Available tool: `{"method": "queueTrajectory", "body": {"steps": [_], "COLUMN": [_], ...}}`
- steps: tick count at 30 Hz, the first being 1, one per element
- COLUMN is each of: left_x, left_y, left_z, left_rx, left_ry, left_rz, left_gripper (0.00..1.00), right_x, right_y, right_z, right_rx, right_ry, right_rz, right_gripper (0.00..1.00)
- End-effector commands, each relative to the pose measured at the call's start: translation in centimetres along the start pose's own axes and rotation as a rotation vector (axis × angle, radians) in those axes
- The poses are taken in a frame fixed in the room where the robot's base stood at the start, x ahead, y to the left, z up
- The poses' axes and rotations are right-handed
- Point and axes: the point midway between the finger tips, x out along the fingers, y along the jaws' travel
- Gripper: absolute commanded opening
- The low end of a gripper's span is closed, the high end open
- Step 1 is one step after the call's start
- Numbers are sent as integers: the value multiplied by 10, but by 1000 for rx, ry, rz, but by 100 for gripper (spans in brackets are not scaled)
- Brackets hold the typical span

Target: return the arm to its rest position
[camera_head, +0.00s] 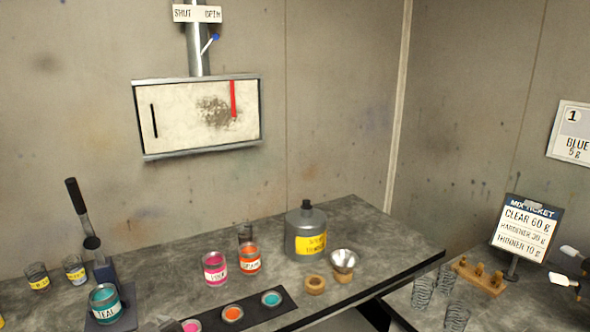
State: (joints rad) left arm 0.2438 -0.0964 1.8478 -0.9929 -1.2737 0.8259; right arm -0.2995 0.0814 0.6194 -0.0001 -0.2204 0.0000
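My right gripper (564,265) shows at the right edge, beside the mix ticket stand. Its two pale fingertips are apart, with nothing visible between them. Most of that arm is outside the picture. I cannot make out my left gripper in the view. A small grey shape at the bottom edge, left of centre, is too cut off to identify.
The grey bench (350,225) holds a solvent can (305,240), a funnel (343,262), a pink tin (215,270), an orange tin (249,262) and a teal tin (104,303). Right are wire-like cups (422,290), a wooden rack (480,277) and the mix ticket (524,228).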

Motion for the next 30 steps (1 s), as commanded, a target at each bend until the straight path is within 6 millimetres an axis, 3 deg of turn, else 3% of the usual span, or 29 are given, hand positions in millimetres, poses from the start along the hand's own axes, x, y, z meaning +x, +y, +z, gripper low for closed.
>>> {"method": "queueTrajectory", "body": {"steps": [11, 17, 24, 30], "left_x": [-2, -12, -52, -96], "left_y": [-50, -88, -158, -200], "left_z": [50, 85, 143, 171], "left_rx": [111, 206, 406, 557], "left_ry": [-148, -263, -476, -613], "left_rz": [18, 55, 174, 309], "left_gripper": [86, 86, 86, 86], "right_x": [0, 0, 0, 0], "right_y": [-6, -8, 1, 2], "right_z": [-1, -3, -1, -1], "right_rx": [3, 3, -1, -1], "right_ry": [2, 5, 3, 2], "right_rz": [-7, -9, 1, 2], "right_gripper": [36, 36, 36, 36]}}
